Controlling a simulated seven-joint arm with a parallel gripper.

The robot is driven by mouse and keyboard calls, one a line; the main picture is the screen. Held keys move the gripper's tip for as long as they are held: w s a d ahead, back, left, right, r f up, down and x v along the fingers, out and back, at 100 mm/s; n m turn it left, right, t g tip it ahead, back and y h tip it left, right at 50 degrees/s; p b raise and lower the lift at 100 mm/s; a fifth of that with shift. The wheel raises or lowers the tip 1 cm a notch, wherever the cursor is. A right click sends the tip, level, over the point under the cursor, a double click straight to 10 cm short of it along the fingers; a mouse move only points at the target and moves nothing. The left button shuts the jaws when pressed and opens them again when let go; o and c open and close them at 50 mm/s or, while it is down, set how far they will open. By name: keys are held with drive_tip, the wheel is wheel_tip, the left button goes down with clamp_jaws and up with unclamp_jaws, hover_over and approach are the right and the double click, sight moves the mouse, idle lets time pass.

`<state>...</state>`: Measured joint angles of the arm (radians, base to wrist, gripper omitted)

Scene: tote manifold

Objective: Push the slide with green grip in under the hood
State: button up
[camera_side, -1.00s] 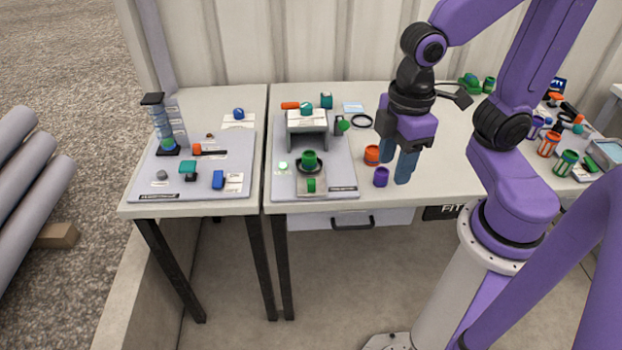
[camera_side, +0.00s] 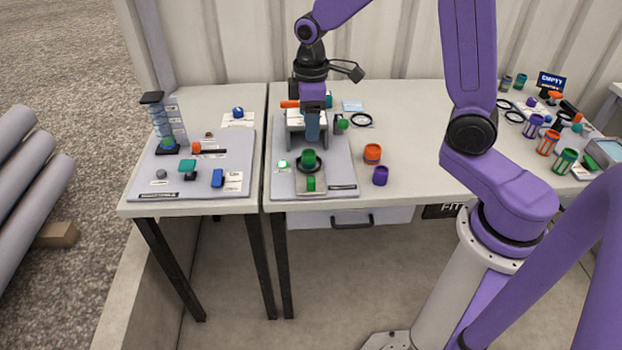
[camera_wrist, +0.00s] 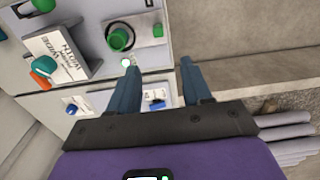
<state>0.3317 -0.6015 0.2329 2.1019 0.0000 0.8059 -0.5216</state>
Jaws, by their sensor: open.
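The slide (camera_side: 300,187) lies on the grey board in front of the grey hood (camera_side: 294,140). Its green grip (camera_side: 311,184) faces the table's front edge. A green cup-like part (camera_side: 308,158) stands upright in a dark ring on the slide, outside the hood. The wrist view shows this green part (camera_wrist: 121,37), the grip (camera_wrist: 158,30) and the hood's lettered white top (camera_wrist: 62,52). My gripper (camera_side: 312,138) is above the board near the hood's front, fingers down, partly hiding the hood. In the wrist view my gripper (camera_wrist: 158,66) is open and empty.
An orange cup (camera_side: 372,154) and a purple cup (camera_side: 380,176) stand right of the board. A green knob (camera_side: 342,124) is beside the hood. A small green light (camera_side: 283,164) is left of the slide. The table in front of the grip is narrow.

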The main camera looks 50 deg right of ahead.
sight(311, 179)
wheel_tip(311, 179, down, 18)
drive_tip(key=shift+w+d+r, duration=0.15)
drive_tip(key=shift+r, duration=0.1)
idle(0.6)
clamp_jaws()
drive_tip(key=w+d, duration=0.8)
drive_tip(key=shift+w+d, duration=0.1)
drive_tip(key=shift+w, duration=0.05)
